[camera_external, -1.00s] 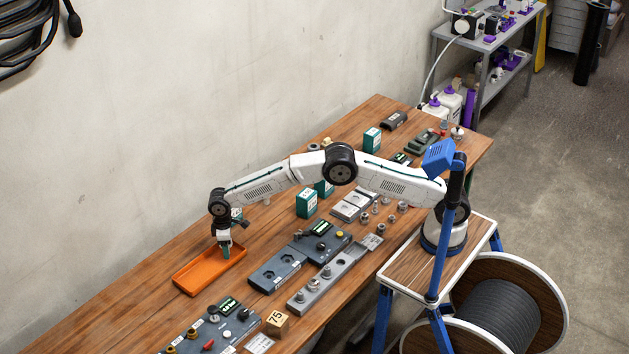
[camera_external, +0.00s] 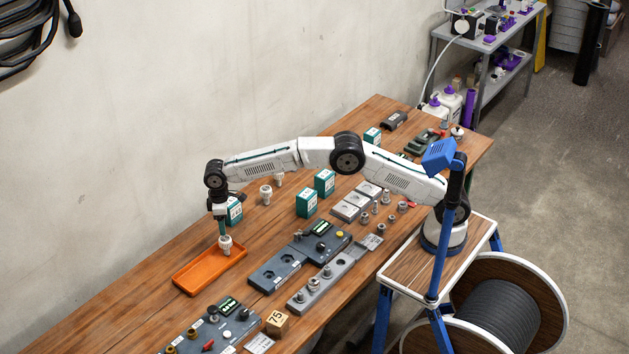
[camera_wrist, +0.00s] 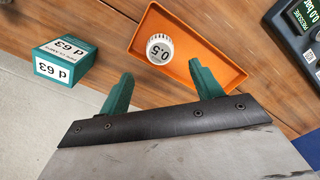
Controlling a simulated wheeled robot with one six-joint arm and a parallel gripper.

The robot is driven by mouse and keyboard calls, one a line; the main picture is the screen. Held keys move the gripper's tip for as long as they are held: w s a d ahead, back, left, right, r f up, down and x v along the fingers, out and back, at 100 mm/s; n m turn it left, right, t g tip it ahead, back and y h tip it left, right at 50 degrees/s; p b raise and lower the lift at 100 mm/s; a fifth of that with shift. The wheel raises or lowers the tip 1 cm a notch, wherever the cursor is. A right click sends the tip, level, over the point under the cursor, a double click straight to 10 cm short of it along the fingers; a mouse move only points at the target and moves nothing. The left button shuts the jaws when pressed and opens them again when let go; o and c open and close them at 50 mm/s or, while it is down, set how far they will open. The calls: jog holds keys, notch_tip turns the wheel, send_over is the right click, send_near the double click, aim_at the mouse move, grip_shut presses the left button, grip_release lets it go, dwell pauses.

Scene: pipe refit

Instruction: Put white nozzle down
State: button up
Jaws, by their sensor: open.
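The white nozzle (camera_external: 225,243) stands upright in the orange tray (camera_external: 190,284), near the tray's far right end. My gripper (camera_external: 223,226) is just above the nozzle in the external view. In the wrist view my gripper's green fingers (camera_wrist: 162,84) are spread wide apart with nothing between them, and the nozzle shows beyond their tips, apart from them.
A green and white box marked "d 63" (camera_wrist: 66,60) stands close to the tray. Other white nozzles (camera_external: 265,195) stand behind. A dark pressure unit (camera_wrist: 303,30) lies on the other side. The tray's near end is empty.

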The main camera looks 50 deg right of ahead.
jog(key=shift+r, duration=0.15)
jog(key=s+d+r+m, duration=0.1)
jog(key=s+d+r, duration=0.3)
jog(key=d+r, duration=0.5)
jog(key=s+d+r+m, duration=0.2)
jog(key=s+d+r, duration=0.3)
jog(key=d, duration=0.8)
jog(key=s+d+r+m, duration=0.1)
jog(key=s+d+r, duration=0.2)
jog(key=d+r, duration=0.65)
jog(key=s+d+f+m, duration=0.1)
jog(key=s+d+f, duration=0.2)
jog(key=s+d, duration=0.3)
jog(key=s+d+f+m+t, duration=0.1)
jog(key=s+d, duration=0.6)
jog(key=s, duration=0.7)
jog(key=s+d+f+m, duration=0.3)
jog(key=s+d+f, duration=0.2)
jog(key=s, duration=0.6)
jog(key=shift+d, duration=0.8)
jog(key=shift+f, duration=0.1)
dwell(0.7)
